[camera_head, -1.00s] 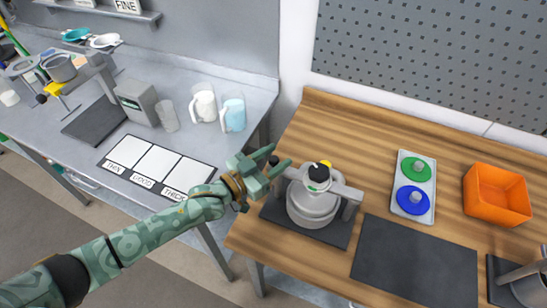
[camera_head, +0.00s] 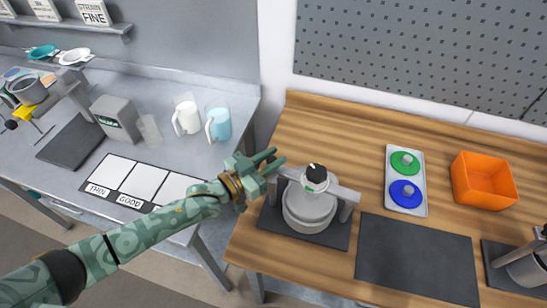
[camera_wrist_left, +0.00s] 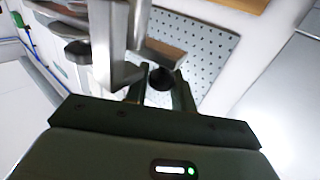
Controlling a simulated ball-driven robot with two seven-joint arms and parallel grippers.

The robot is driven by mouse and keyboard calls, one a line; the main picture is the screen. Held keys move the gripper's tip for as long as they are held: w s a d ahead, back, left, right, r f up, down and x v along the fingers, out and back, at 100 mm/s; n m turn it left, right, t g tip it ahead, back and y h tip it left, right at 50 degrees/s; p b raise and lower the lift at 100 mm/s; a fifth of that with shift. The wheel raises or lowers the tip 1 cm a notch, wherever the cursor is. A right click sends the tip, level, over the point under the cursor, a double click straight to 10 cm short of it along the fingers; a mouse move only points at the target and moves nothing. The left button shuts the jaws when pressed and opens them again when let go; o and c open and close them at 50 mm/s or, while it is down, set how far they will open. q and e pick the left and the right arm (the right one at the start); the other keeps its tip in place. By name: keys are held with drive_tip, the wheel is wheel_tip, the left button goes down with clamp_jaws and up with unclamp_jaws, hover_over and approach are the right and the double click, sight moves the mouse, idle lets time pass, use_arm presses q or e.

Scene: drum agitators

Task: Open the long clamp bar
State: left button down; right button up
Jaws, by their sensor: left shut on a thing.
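The long clamp bar (camera_head: 346,193) is a grey bar across the top of the agitator on the wooden table. A black dial (camera_head: 316,174) sits at its middle, above a pale round drum (camera_head: 309,209). My left gripper (camera_head: 272,163) is at the bar's left end. In the left wrist view a dark round knob (camera_wrist_left: 160,78) sits between my left fingers, and the gripper is shut on it. In the head view my fingers hide this knob. The bar lies across the drum. My right gripper is not in view.
A tray (camera_head: 418,205) with green and blue knobbed discs, an orange bin (camera_head: 484,180) and a dark mat (camera_head: 415,256) lie to the right. Another pot (camera_head: 527,268) stands at the far right. A grey bench (camera_head: 75,142) with two jugs is on the left.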

use_arm(q)
drive_tip(key=c, duration=1.5)
unclamp_jaws()
drive_tip(key=shift+s, duration=0.1)
drive_tip(key=o, duration=0.3)
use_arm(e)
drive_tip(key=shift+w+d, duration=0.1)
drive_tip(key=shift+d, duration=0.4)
use_arm(q)
drive_tip(key=shift+a, duration=0.1)
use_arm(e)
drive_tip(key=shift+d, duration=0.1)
use_arm(q)
drive_tip(key=v, duration=1.6)
